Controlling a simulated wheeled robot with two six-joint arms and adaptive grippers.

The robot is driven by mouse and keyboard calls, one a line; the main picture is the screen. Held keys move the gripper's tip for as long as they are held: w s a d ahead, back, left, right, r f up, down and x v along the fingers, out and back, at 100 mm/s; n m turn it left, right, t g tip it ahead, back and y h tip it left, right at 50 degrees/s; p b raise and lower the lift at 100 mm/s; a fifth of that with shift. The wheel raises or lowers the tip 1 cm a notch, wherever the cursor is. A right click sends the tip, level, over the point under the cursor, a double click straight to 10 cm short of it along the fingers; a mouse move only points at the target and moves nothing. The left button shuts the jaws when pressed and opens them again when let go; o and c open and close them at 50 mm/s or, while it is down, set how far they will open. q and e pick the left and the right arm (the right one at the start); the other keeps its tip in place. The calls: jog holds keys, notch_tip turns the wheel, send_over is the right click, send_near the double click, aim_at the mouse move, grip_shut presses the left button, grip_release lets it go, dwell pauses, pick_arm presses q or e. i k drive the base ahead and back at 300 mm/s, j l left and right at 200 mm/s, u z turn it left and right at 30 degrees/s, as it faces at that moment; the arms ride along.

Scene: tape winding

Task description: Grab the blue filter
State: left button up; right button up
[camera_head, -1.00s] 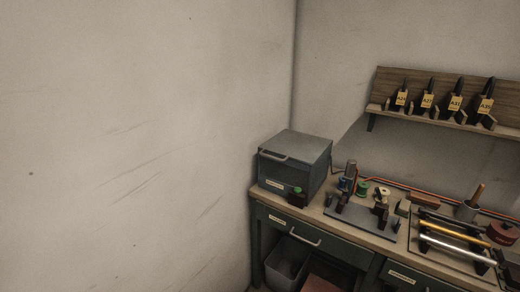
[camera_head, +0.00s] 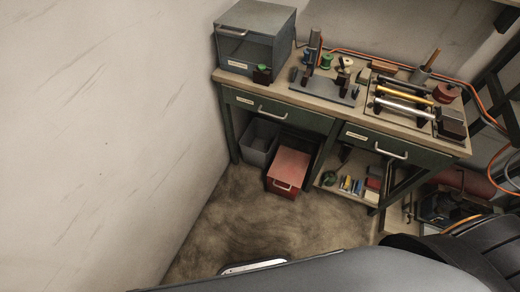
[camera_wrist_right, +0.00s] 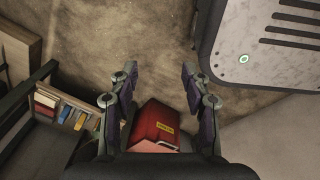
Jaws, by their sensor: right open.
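I cannot tell for sure which thing is the blue filter. A small blue item (camera_head: 358,187) stands among several coloured pieces on the low shelf under the bench, too small to identify. Several coloured pieces (camera_wrist_right: 66,113) also show at the left of the right wrist view. My right gripper (camera_wrist_right: 158,72) is open and empty, fingers apart, with bare floor beyond the fingertips. My left gripper is not in view.
The workbench (camera_head: 320,108) carries a grey cabinet (camera_head: 254,38), a fixture and metal rods. Beneath it are a grey bin (camera_head: 260,143) and a red box (camera_head: 288,170); the red box also shows in the wrist view (camera_wrist_right: 154,122). The floor (camera_head: 235,220) in front is clear.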

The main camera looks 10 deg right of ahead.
aim_at(359, 186)
jog(key=z, duration=1.8)
jog(key=u, duration=0.4)
jog(key=l+u, duration=1.25)
jog(key=l, duration=0.1)
